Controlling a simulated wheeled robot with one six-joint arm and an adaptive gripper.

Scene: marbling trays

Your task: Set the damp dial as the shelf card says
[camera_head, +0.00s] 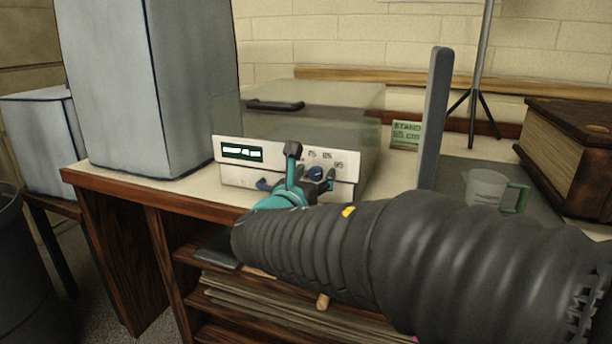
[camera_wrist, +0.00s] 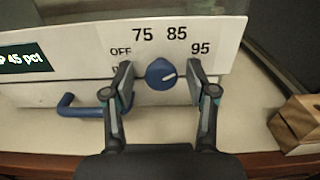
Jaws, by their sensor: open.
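The damp dial is a round blue knob (camera_wrist: 160,73) on the white front panel (camera_wrist: 75,72) of a box with a see-through cover. My gripper (camera_wrist: 159,72) is open, one finger on each side of the dial, with gaps visible. The dial also shows in the head view (camera_head: 315,173), beside my gripper (camera_head: 310,164). A green card (camera_head: 405,135) stands behind; its small print seems to start "STAND".
A blue handle (camera_wrist: 78,106) sticks out below the panel, left of my gripper. A green display (camera_wrist: 24,58) reads about 45 pct. A wooden block (camera_wrist: 297,125) lies right. A jug (camera_head: 486,187) and thick book (camera_head: 565,150) stand on the right; a large grey box (camera_head: 150,85) stands left.

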